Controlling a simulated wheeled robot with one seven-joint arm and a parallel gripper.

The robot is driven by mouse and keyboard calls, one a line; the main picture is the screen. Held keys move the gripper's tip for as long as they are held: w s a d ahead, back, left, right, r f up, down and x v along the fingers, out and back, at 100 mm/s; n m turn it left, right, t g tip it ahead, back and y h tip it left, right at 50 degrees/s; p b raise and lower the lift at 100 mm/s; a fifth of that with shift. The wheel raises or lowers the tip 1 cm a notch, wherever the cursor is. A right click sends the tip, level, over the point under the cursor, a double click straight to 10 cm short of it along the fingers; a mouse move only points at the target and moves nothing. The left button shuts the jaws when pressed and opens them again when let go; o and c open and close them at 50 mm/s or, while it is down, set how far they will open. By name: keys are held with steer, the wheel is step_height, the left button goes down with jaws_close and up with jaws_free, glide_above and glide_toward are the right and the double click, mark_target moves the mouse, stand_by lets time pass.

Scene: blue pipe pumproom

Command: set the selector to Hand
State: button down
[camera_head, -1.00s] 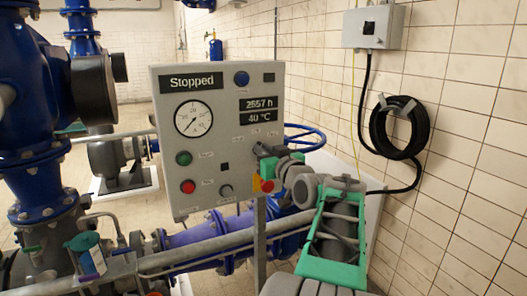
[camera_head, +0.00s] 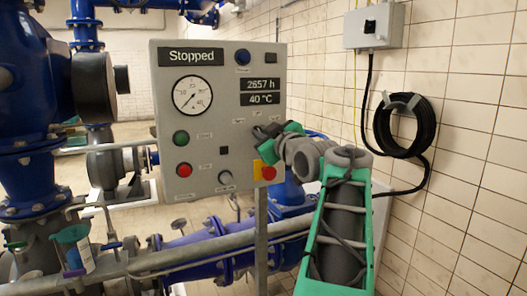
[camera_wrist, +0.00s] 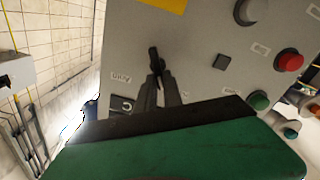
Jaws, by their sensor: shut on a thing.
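The selector is a small dark knob (camera_wrist: 154,60) on the grey control panel (camera_head: 217,140). In the wrist view my gripper (camera_wrist: 158,78) is shut on it, with the dark fingers on either side. Small labels stand around the knob, but their words are too small or blurred to read surely. In the head view my gripper (camera_head: 266,131) reaches the panel's right side from the right, and hides most of the selector. Which position the knob points to cannot be told surely.
The panel's display (camera_head: 190,56) reads "Stopped". Below my gripper is a red button on a yellow plate (camera_head: 265,171). A green button (camera_head: 181,137), a red button (camera_head: 184,170) and a grey knob (camera_head: 225,178) are on the left. The tiled wall (camera_head: 470,130) is close on the right.

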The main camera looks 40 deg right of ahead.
steer(key=shift+a+f+n+b, duration=0.1)
steer(key=shift+f+n+b, duration=0.1)
steer(key=shift+n+b, duration=1.15)
steer(key=shift+r, duration=0.1)
steer(key=c, duration=1.5)
jaws_free()
steer(key=b+v, duration=0.1)
steer(key=v, duration=0.6)
steer(key=shift+s+a, duration=0.15)
steer(key=shift+s, duration=0.25)
